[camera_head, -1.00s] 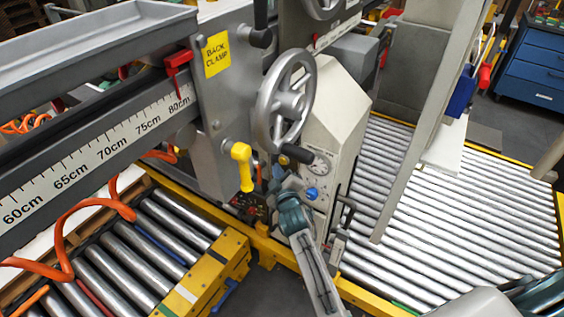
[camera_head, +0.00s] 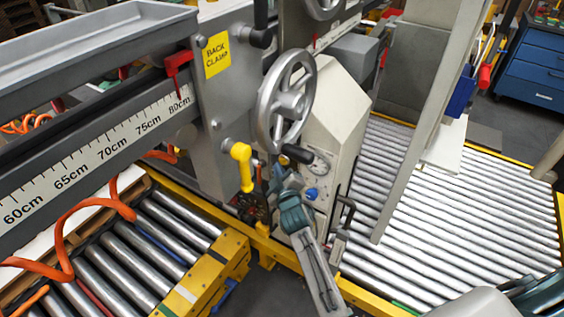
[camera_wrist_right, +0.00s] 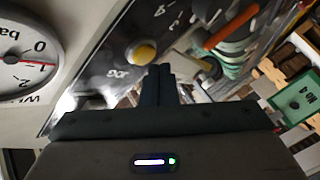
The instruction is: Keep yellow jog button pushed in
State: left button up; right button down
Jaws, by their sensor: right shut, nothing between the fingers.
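The yellow jog button (camera_wrist_right: 141,53) is a round button on a dark panel, with the word JOG beside it in the right wrist view. My right gripper (camera_wrist_right: 160,70) is shut and empty, its fingertips close to the lower right of the button. I cannot tell whether they touch it or how far in the button sits. My left gripper is not in view.
A large handwheel (camera_head: 286,100) and its dark handle are just above my right gripper. A yellow lever (camera_head: 242,165) stands to its left. A pressure gauge (camera_wrist_right: 22,60) is left of the fingers in the wrist view. Roller conveyors (camera_head: 455,220) lie on both sides.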

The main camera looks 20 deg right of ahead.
jog(key=shift+w+d, duration=0.45)
jog(key=shift+d, duration=0.1)
dwell(0.8)
dwell(2.8)
jog(key=shift+s+a, duration=0.6)
jog(key=shift+a, duration=0.15)
jog(key=shift+s+a+p, duration=0.15)
jog(key=shift+s+a, duration=0.65)
jog(key=shift+a, duration=0.2)
jog(key=shift+s+a+p, duration=0.15)
jog(key=shift+s+a, duration=0.6)
jog(key=shift+a, duration=0.2)
